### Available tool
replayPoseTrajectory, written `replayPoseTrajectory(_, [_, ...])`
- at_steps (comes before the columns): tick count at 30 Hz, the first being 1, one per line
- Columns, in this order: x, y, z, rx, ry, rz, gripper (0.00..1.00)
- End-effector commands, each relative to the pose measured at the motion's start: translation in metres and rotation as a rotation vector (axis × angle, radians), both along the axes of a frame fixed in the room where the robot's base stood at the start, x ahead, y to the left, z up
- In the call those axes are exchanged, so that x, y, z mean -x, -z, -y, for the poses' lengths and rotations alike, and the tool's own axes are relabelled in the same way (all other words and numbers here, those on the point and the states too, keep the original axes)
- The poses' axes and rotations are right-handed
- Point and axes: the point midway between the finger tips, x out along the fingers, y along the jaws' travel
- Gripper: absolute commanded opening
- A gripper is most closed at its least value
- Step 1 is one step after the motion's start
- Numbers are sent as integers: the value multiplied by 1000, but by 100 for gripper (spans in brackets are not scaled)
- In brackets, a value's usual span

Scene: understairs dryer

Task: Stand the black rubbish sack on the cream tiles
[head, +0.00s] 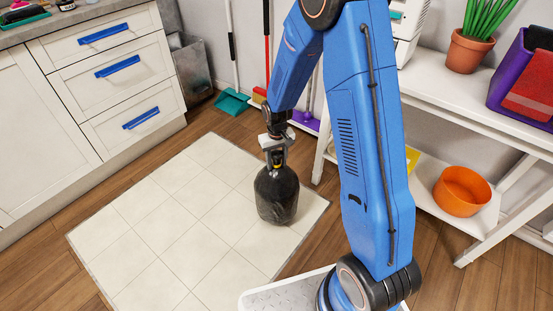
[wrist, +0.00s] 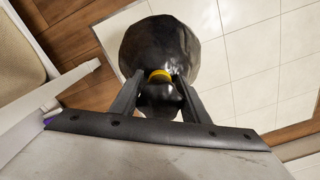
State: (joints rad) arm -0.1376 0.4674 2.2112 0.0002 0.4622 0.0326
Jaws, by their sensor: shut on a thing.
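The black rubbish sack (head: 277,196) is upright at the right part of the cream tiles (head: 165,222) in the head view. Its base appears to be on or just above the tiles; I cannot tell if it touches. My gripper (head: 275,160) is above the sack, shut on its neck. In the wrist view the sack (wrist: 160,50) lies beyond the fingers, with a yellow tie (wrist: 160,75) around its neck. My gripper's fingers (wrist: 158,92) stand on both sides of the neck there. The cream tiles (wrist: 265,75) show to the right of the sack.
A white shelf unit (head: 474,118) with an orange bowl (head: 461,191) stands right. Cabinets with blue handles (head: 118,66) stand left. A grey bin (head: 190,70), a teal dustpan (head: 232,102) and brooms are at the back. The tiles left of the sack are clear.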

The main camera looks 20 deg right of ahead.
Motion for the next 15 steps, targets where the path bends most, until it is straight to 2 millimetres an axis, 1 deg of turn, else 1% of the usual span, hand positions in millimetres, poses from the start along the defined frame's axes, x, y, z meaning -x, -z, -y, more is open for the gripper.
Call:
replayPoseTrajectory(6, [1, 23, 0, 0, 0, -3, 6])
replayPoseTrajectory(9, [0, 31, 0, 0, 0, 0, 6])
replayPoseTrajectory(15, [0, 32, 0, 0, 0, 1, 6])
